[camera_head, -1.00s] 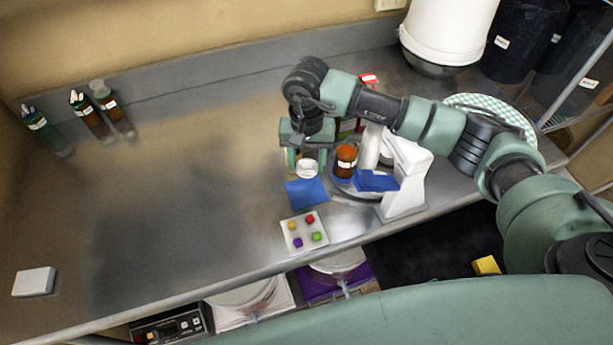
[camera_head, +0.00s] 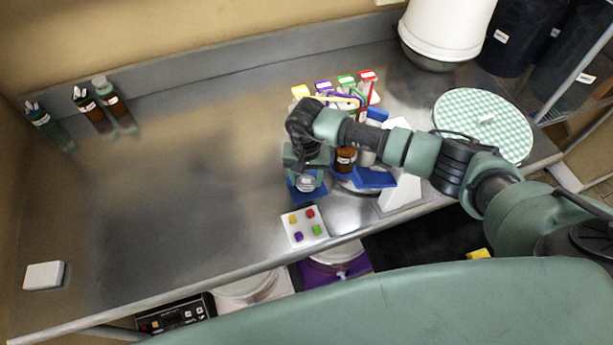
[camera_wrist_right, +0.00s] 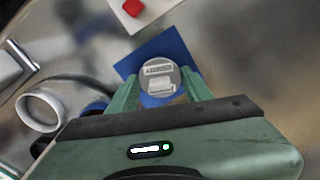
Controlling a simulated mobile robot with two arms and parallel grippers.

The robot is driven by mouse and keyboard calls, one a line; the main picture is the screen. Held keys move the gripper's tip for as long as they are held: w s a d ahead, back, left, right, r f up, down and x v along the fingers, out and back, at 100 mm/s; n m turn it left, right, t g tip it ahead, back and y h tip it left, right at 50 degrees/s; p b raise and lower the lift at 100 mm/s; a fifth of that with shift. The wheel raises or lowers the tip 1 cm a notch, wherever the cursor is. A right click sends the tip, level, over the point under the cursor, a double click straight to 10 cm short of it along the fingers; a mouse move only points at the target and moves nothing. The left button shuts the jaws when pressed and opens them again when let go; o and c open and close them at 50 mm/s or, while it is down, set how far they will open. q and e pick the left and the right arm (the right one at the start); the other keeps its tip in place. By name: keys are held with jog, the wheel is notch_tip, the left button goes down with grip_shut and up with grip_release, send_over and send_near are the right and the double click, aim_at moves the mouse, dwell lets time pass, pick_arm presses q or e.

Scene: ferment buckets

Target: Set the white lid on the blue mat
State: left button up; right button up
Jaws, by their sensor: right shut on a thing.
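The white lid (camera_head: 306,184) is a small pale disc with grey markings on its top in the right wrist view (camera_wrist_right: 159,79). My right gripper (camera_wrist_right: 158,88) is shut on it, one green finger on each side; it also shows in the head view (camera_head: 306,174). The blue mat (camera_head: 295,195) lies under the lid and gripper, partly hidden by them. In the right wrist view the mat (camera_wrist_right: 165,45) shows around the lid. I cannot tell whether the lid touches the mat. My left gripper is not in view.
A white plate with coloured cubes (camera_head: 297,236) lies just in front of the mat. A brown jar (camera_head: 346,160), a blue object (camera_head: 374,179) and a white stand (camera_head: 402,193) are close on the right. Colour-topped items (camera_head: 322,87) stand behind. The counter's left is mostly clear.

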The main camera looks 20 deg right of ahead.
aim_at(306, 178)
jog(key=shift+f, duration=0.2)
jog(key=o, duration=1.3)
jog(key=shift+r, duration=0.15)
jog(key=shift+r+p, duration=0.2)
jog(key=shift+p, duration=0.1)
jog(key=shift+w+r+b, duration=0.1)
jog(key=shift+r+b, duration=0.2)
jog(key=shift+b, duration=0.1)
notch_tip(306, 178, up, 11)
jog(key=b, duration=0.3)
jog(key=shift+r, duration=0.1)
